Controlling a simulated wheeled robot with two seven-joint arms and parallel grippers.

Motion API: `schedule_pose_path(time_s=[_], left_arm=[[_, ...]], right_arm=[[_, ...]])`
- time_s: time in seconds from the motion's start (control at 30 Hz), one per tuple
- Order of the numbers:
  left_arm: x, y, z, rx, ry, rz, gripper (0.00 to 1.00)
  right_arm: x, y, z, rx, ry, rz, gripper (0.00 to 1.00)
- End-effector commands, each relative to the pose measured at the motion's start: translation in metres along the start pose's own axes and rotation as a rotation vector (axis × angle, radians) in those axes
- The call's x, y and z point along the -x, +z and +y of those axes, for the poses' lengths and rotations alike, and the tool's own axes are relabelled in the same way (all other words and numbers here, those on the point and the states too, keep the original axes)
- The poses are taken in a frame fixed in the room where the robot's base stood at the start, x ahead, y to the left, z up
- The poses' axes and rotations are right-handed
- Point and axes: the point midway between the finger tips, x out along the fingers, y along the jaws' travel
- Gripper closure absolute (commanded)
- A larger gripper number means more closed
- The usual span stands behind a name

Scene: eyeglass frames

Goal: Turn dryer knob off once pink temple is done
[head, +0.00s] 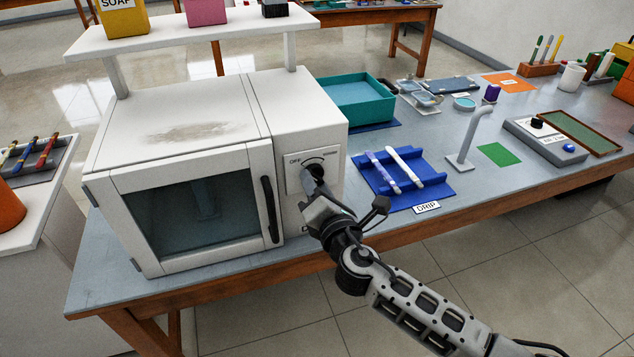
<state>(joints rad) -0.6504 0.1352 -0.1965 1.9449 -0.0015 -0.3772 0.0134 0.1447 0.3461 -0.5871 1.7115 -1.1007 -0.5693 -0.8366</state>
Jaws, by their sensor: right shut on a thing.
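The dryer (185,125) is a white box with a dark glass door (205,215), which is closed. Its knob (317,169) is on the right front panel, below an "OFF" label with a curved dial mark. My right gripper (313,183) is shut on the knob and partly covers it, so the exact pointer position is hard to read. No pink temple can be made out; the dryer's inside is dark behind the glass. Two pale temples (383,172) lie side by side on the blue drip rack (435,189). My left gripper is out of view.
A white shelf (180,35) with soap and other boxes stands above the dryer. A teal bin (372,102), a grey bent post (470,135) and a device with a blue button (535,135) stand on the table to the right. The table's front edge runs below my right arm.

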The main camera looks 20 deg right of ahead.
Motion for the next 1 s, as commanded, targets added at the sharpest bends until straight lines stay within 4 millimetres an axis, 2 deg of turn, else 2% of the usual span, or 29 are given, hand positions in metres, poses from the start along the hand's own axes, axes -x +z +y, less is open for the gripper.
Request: schedule_pose_path(time_s=[0.3,0.73,0.77,0.8,0.83,1.0], left_arm=[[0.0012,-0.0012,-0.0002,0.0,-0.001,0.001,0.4],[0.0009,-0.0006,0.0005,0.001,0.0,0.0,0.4],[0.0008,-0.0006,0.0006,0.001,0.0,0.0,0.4],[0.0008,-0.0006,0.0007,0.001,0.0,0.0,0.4],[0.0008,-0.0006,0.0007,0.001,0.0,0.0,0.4],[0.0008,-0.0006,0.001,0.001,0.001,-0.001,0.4]], right_arm=[[0.0003,-0.0014,-0.0011,0.08,-0.001,0.003,0.85],[0.0004,-0.0015,-0.0013,0.086,-0.001,0.003,0.85],[0.0004,-0.0016,-0.0013,0.086,-0.001,0.003,0.57],[0.0004,-0.0015,-0.0014,0.086,-0.001,0.002,0.45],[0.0004,-0.0015,-0.0013,0.086,-0.001,0.002,0.4],[0.0002,-0.001,-0.0011,0.085,-0.001,0.001,0.4]])
